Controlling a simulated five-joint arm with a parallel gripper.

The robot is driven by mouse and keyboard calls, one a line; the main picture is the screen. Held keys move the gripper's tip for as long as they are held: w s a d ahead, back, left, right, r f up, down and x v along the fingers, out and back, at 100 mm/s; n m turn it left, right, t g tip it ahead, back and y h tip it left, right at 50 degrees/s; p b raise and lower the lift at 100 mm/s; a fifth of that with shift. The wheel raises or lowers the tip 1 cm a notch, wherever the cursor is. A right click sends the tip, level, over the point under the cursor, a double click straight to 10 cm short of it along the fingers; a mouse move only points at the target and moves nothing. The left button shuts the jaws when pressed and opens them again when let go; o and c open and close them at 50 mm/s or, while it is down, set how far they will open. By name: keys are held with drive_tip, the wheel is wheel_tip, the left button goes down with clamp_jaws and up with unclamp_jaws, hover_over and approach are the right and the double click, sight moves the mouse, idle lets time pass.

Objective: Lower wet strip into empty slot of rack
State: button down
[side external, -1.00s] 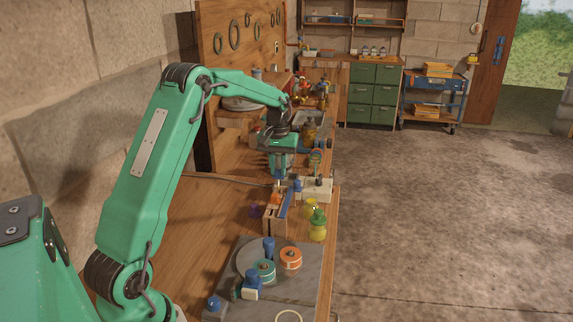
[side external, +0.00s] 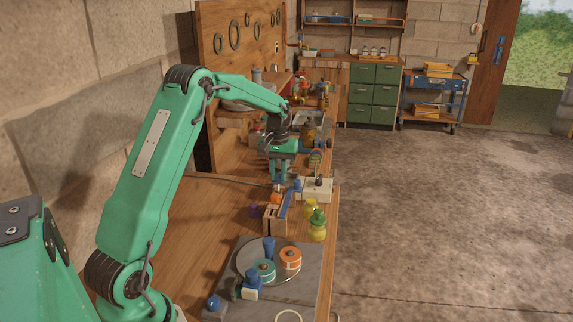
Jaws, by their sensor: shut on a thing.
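My gripper (side external: 279,179) points down just above the small wooden rack (side external: 273,221) on the bench. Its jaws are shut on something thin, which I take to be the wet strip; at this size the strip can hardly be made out. The rack stands upright and has a blue piece (side external: 288,204) along its right side. A small orange piece (side external: 277,197) shows at the top of the rack, right under the jaws. The slots are too small to tell apart, and I cannot tell whether the strip's lower end is inside one.
A white block (side external: 318,190) stands right of the rack. A yellow-green bottle (side external: 317,226) and a yellow cup (side external: 311,205) are close by. In front, a grey plate (side external: 222,286) bears a round disc with teal (side external: 263,270) and orange (side external: 290,258) reels.

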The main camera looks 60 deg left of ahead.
sight(278, 176)
drive_tip(key=shift+f, duration=0.2)
drive_tip(key=shift+f, duration=0.7)
drive_tip(key=shift+f, duration=0.85)
idle(0.9)
drive_tip(key=c, duration=1.2)
unclamp_jaws()
drive_tip(key=shift+c, duration=0.2)
drive_tip(key=shift+r, duration=0.1)
drive_tip(key=shift+c, duration=0.4)
drive_tip(key=shift+r, duration=3.4)
